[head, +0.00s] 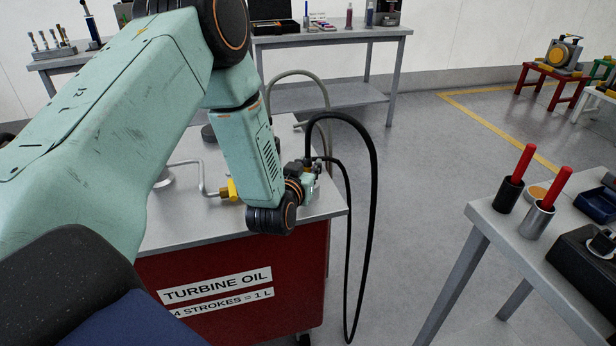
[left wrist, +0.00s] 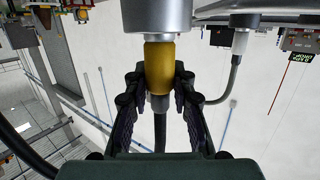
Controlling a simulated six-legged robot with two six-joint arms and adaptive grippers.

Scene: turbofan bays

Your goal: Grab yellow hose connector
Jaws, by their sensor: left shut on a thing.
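The yellow hose connector (left wrist: 160,66) stands upright in the middle of the left wrist view, between the two fingers of my left gripper (left wrist: 158,92). A silver cylindrical fitting adjoins one end of it, and a grey collar with a black hose is at the other. My left gripper also shows in the head view (head: 312,178), at the right edge of the turbine oil cart (head: 215,300). It is shut on the connector, which the gripper hides in the head view. The black hose (head: 374,170) rises from there and loops down to the right. My right gripper is not in view.
A bent metal crank with a yellow end (head: 232,190) lies over the cart top, left of my gripper. A side table (head: 478,215) with red-handled tools stands at right. A workbench (head: 330,38) is behind.

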